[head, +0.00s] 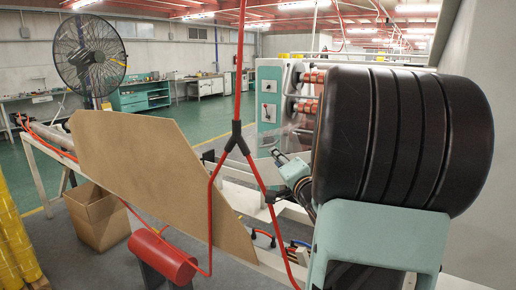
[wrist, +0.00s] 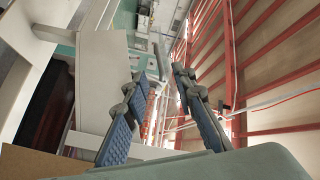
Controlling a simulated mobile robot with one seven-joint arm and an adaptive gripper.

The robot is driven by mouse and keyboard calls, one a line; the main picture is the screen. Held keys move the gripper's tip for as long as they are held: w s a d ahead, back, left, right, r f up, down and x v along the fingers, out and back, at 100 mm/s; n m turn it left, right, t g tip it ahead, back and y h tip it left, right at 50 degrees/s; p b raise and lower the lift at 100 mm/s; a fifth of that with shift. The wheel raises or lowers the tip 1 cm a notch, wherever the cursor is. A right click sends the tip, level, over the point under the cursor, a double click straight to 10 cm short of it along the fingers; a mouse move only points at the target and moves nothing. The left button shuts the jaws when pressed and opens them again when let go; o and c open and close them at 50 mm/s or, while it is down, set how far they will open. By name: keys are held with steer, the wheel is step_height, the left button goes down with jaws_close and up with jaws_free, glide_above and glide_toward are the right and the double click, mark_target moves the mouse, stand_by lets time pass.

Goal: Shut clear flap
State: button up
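I cannot clearly make out a clear flap in either view. The machine (head: 270,95) has a teal and white cabinet, with rollers at its right side, partly hidden by a large black ribbed roll (head: 400,135). In the wrist view, my gripper (wrist: 160,76) shows two dark fingers with blue pads, spread apart with nothing between them. A pale flat panel (wrist: 104,75) lies beyond the left finger. My gripper touches nothing that I can see.
A brown board (head: 150,170) stands at the left, with a cardboard box (head: 98,215) and red cylinder (head: 162,258) below. A red hose (head: 238,85) hangs in front. A black fan (head: 90,55) and workbench (head: 140,95) stand behind. Green floor (head: 195,125) is open beyond.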

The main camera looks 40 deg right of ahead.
mark_target(276, 142)
steer(key=x, duration=1)
steer(key=shift+w+d, duration=0.25)
steer(key=shift+f, duration=0.1)
steer(key=shift+c, duration=0.4)
jaws_close()
